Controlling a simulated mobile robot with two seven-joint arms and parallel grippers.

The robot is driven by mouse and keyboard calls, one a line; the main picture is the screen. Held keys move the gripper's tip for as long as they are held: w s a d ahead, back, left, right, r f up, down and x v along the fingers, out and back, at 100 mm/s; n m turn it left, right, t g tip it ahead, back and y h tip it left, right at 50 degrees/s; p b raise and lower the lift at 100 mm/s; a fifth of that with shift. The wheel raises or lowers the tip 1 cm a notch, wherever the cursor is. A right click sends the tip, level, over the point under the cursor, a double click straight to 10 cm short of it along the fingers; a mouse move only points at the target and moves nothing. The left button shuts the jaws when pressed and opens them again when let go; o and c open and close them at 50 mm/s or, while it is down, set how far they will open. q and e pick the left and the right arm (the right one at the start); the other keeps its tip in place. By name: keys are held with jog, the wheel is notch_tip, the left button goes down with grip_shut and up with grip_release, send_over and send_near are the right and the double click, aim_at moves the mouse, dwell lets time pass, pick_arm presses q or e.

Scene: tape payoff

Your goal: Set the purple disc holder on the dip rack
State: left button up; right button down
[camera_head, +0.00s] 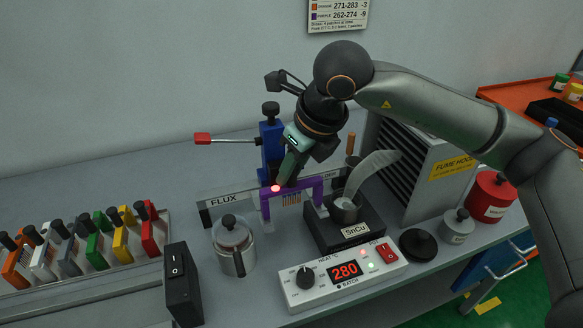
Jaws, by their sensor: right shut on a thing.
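The purple disc holder (306,183) is an upside-down U frame with small strips hanging under its bar. My right gripper (287,172), reaching down from the upper right, is shut on its top bar and hides part of it. The holder is in front of a blue post (270,143) with a black knob and a red-tipped lever, by a grey bar labelled FLUX (222,199). I cannot tell which of these parts is the dip rack, or whether the holder touches it. My left gripper is not in view.
A solder pot marked SnCu (356,232) stands right of the holder, and a lidded metal jar (233,248) in front left. A heater box reading 280 (345,270) is in front. A fume hood (425,165) stands right. Several coloured holders (85,242) stand in a rack at left.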

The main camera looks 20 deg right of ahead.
jog(key=shift+f, duration=0.25)
jog(key=shift+c, duration=0.2)
grip_release()
dwell(0.6)
jog(key=shift+r, duration=0.15)
jog(key=shift+r+p, duration=1.7)
jog(key=shift+r, duration=1.7)
jog(key=shift+f, duration=0.1)
